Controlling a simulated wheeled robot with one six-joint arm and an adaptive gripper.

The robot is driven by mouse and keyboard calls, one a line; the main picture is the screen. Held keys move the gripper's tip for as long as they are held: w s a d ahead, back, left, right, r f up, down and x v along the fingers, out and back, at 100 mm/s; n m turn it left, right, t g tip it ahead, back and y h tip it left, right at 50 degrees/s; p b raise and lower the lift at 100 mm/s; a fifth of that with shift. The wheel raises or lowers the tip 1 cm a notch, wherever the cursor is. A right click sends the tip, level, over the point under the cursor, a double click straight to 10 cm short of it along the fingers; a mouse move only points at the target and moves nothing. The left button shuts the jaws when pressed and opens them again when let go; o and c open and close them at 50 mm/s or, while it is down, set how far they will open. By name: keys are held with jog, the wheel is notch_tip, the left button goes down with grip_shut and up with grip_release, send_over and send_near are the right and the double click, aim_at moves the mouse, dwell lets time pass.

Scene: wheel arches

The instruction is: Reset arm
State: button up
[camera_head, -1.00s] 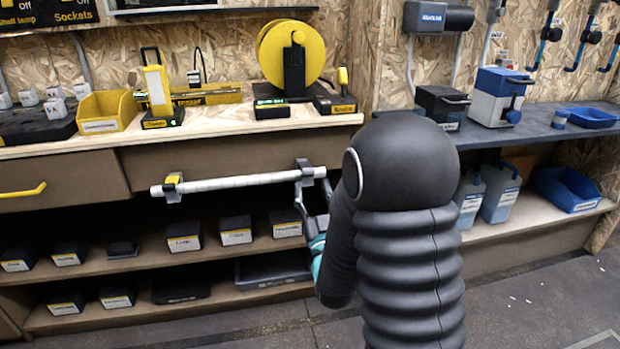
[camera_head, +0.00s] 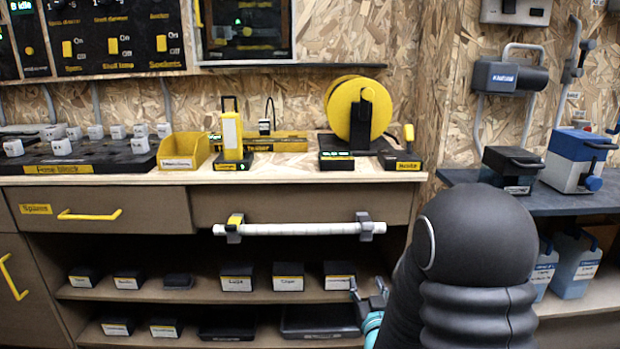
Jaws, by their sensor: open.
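The white horizontal rail (camera_head: 290,229) hangs under the bench front on two brackets. The left bracket has a yellow clip (camera_head: 235,222); the right bracket (camera_head: 366,226) is grey. The gripper appears apart from the rail.
The bench top (camera_head: 300,173) holds a yellow reel (camera_head: 352,104), a yellow bin (camera_head: 183,151) and a lamp (camera_head: 232,136). Labelled black boxes (camera_head: 236,278) line the shelves below. A blue-and-white device (camera_head: 577,160) stands on the right bench. A drawer (camera_head: 110,213) is at left.

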jog(key=s+f+g+p, duration=0.1)
jog(key=s+f+g, duration=0.6)
jog(key=g, duration=0.2)
jog(key=s+r+g+p, duration=0.2)
jog(key=s+r+g, duration=0.1)
jog(key=s, duration=0.3)
jog(key=s+p+v, duration=0.1)
jog(key=p+v, duration=0.3)
jog(key=v, duration=1.1)
jog(key=s+f+p+v, duration=0.1)
jog(key=s+p+v, duration=0.1)
jog(key=v, duration=1.4)
jog(key=shift+f+p, duration=0.3)
jog(key=shift+p, duration=0.6)
